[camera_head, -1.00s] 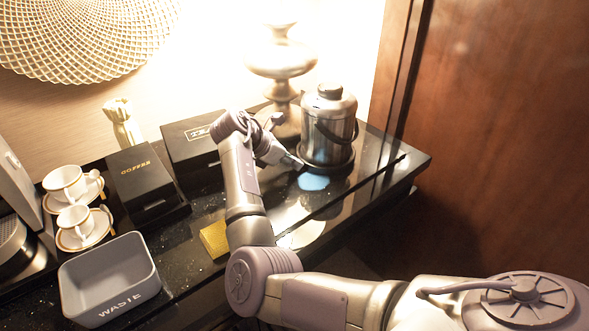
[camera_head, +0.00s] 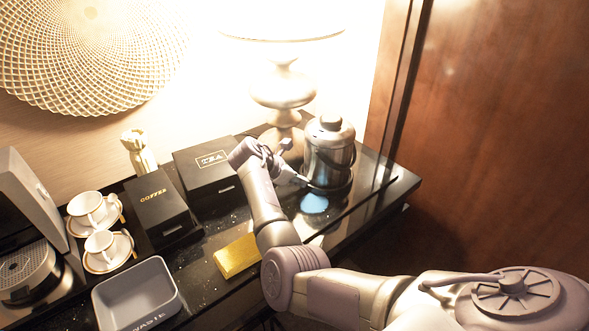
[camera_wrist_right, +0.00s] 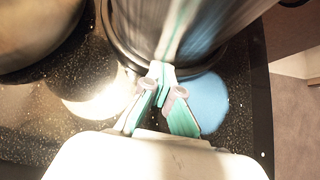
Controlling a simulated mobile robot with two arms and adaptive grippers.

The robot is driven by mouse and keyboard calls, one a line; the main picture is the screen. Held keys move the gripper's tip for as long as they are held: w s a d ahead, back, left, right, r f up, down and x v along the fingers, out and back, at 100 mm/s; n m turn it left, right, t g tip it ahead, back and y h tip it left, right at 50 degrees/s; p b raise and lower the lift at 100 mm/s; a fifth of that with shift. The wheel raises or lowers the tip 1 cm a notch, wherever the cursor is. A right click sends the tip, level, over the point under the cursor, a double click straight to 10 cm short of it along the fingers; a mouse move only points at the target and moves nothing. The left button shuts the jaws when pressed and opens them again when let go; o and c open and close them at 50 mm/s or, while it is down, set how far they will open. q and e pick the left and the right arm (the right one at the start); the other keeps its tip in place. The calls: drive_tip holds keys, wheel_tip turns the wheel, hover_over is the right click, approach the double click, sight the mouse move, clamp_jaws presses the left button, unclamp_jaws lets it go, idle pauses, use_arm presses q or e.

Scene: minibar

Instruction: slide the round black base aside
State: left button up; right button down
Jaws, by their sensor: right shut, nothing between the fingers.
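The base's curved rim also shows in the right wrist view (camera_wrist_right: 118,45). My right gripper (camera_head: 304,182) is shut and empty, low at the left front side of the base. In the right wrist view, its fingertips (camera_wrist_right: 161,72) meet at the near rim; they look touching or nearly so. A flat blue patch (camera_head: 314,204) lies on the counter just in front of the base. My left gripper is out of view.
A lamp (camera_head: 283,88) stands behind the base. A black tea box (camera_head: 208,178) and coffee box (camera_head: 160,208) stand left. The counter's right edge is close to the base.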

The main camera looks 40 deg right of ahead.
sight(311, 175)
drive_tip(key=d+p, duration=0.1)
drive_tip(key=s+d+p, duration=0.1)
drive_tip(key=p, duration=0.1)
drive_tip(key=d+p, duration=0.1)
drive_tip(key=d, duration=0.1)
drive_tip(key=shift+s+r+p, duration=0.2)
drive_tip(key=shift+r+p, duration=0.15)
drive_tip(key=d, duration=0.1)
drive_tip(key=d+f, duration=0.1)
drive_tip(key=d, duration=0.2)
drive_tip(key=shift+s+d+f, duration=0.1)
drive_tip(key=shift+s+f, duration=0.1)
drive_tip(key=shift+s, duration=0.05)
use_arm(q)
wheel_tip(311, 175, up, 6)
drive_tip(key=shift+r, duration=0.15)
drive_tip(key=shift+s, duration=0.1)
